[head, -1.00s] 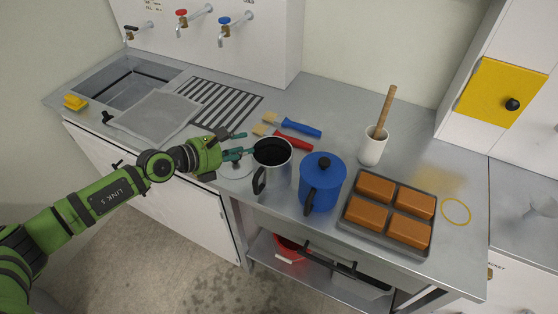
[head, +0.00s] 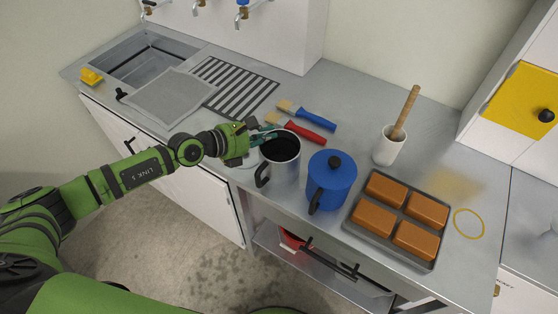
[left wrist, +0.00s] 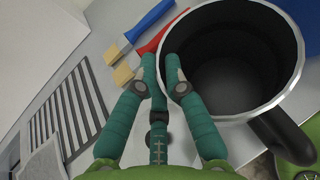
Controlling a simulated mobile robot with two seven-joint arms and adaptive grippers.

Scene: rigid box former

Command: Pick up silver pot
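The silver pot (head: 284,172), a metal cup-like vessel with a dark inside and a black handle at its front left, stands upright on the counter. In the left wrist view its rim and dark inside (left wrist: 235,70) fill the upper right. My left gripper (head: 264,135) is at the pot's upper left rim. In the left wrist view its green fingertips (left wrist: 162,72) are close together, with the rim's left edge between them; the right finger covers part of the rim. The contact itself is partly hidden. My right gripper is out of view.
A blue lidded pot (head: 332,180) stands just right of the silver pot. Blue and red brushes (head: 303,127) lie behind it. A tray (head: 352,226) of brown blocks and a white cup (head: 389,147) with a wooden rod are further right. The sink (head: 150,66) is left.

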